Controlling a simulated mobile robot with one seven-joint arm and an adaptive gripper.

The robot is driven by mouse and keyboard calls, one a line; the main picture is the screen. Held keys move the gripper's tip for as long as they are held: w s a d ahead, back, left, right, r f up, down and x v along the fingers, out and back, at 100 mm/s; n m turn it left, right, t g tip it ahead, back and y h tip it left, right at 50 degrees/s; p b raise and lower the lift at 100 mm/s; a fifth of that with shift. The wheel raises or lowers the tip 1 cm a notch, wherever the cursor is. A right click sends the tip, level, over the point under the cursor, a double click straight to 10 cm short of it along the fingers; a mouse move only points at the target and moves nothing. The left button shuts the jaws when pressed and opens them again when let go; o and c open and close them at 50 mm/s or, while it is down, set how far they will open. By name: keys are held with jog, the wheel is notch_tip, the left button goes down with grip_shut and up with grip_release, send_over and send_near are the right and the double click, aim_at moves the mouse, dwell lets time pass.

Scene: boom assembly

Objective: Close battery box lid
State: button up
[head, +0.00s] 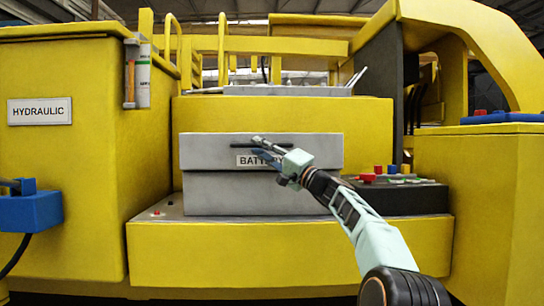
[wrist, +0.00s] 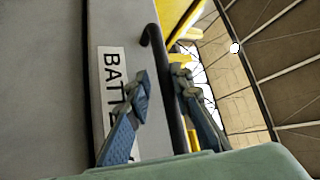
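The grey battery box (head: 250,195) stands on a yellow ledge. Its lid (head: 215,150) bears a BATTERY label, partly hidden by my gripper, and appears to lie down on the box, with a dark seam below it. A dark bar handle (wrist: 153,42) runs along the lid's front. My gripper (head: 257,146) is at the handle in front of the lid. In the wrist view, my gripper (wrist: 161,78) has its blue-padded fingers apart, one on each side of the handle. Contact with the bar cannot be told.
A dark control panel (head: 400,195) with red, blue and green buttons is right of the box. A yellow cabinet (head: 60,150) with a HYDRAULIC label stands at left, with a blue device (head: 30,208) on its front. A yellow block (head: 490,210) stands at right.

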jog(key=v, duration=1.2)
